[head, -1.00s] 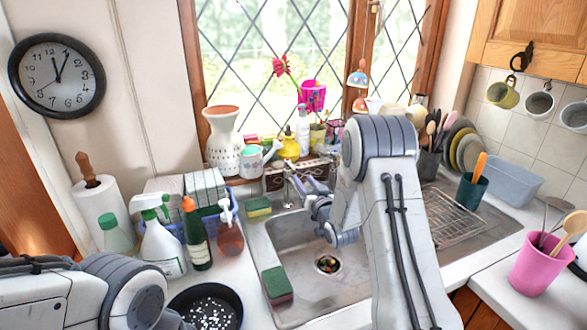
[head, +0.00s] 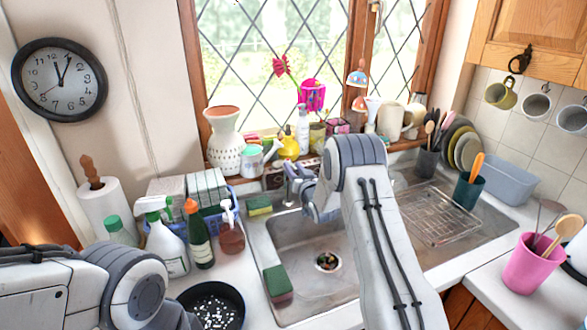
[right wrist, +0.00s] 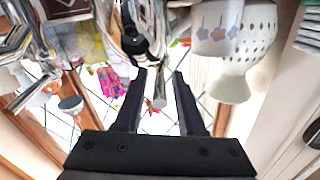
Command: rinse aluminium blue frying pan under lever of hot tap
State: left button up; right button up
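The frying pan (head: 238,297), dark with a bluish rim and white specks inside, is at the bottom edge of the head view, left of the sink. My left arm reaches beside it; the left gripper is out of frame, so its hold on the pan cannot be seen. The chrome tap (head: 288,190) stands at the back of the sink, partly hidden by my right arm. My right gripper (head: 304,184) is close to the tap. In the right wrist view its fingers (right wrist: 159,76) are apart, with a grey metal rod, perhaps a tap lever (right wrist: 159,97), appearing between them.
The sink basin (head: 290,240) is empty apart from scraps at the drain. Sponges (head: 278,281) lie on its left edge. Bottles (head: 198,240) stand left of it. A drying rack (head: 440,215) and pink pot (head: 528,265) are at right. The windowsill is crowded.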

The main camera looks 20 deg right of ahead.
grip_shut()
dwell(1.2)
